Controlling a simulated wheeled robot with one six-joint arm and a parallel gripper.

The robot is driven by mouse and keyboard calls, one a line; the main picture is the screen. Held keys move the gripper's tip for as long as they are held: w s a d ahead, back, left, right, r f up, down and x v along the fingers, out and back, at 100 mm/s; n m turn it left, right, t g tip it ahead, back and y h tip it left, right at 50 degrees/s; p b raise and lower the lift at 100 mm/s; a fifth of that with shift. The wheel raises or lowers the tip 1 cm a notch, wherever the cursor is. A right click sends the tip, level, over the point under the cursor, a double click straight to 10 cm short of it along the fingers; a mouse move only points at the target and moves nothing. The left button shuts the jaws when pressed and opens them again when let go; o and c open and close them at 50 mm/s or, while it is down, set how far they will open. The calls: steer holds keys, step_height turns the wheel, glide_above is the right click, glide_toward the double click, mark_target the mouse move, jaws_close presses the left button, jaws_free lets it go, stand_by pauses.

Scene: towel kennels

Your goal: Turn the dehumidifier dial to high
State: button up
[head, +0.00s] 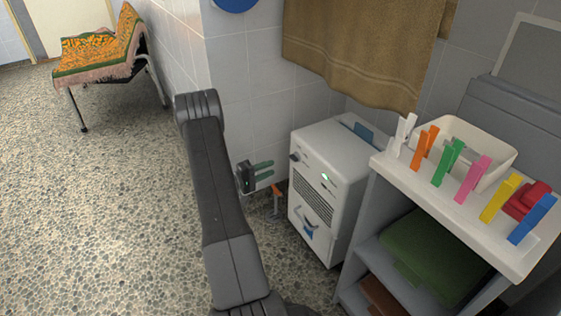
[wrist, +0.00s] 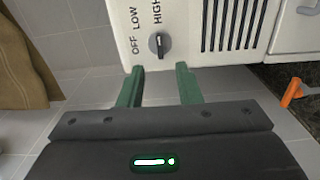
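The white dehumidifier (head: 338,152) stands on the floor against the tiled wall, and its front panel (wrist: 185,25) shows in the wrist view. Its dark dial (wrist: 158,44) has OFF, LOW and HIGH printed around it. The dial's pale mark seems to point up in the picture, on the HIGH side, but it is too small to be sure. In the head view the dial (head: 294,157) is a small dark knob. My gripper (head: 273,169) is open and empty, its green fingers (wrist: 160,72) apart. The fingertips are short of the dial, roughly lined up either side of it, not touching.
A shelf unit (head: 440,210) with coloured clothes pegs and a white tray (head: 480,140) stands close on the right. A brown towel (head: 365,45) hangs above. An orange-topped item (head: 278,188) is beside the dehumidifier. Open floor (head: 90,220) lies left.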

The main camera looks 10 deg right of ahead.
mark_target(292, 159)
steer(key=p+v, duration=0.1)
steer(key=v, duration=0.4)
steer(key=b+x, duration=0.4)
steer(key=x, duration=1)
steer(key=shift+a, duration=0.1)
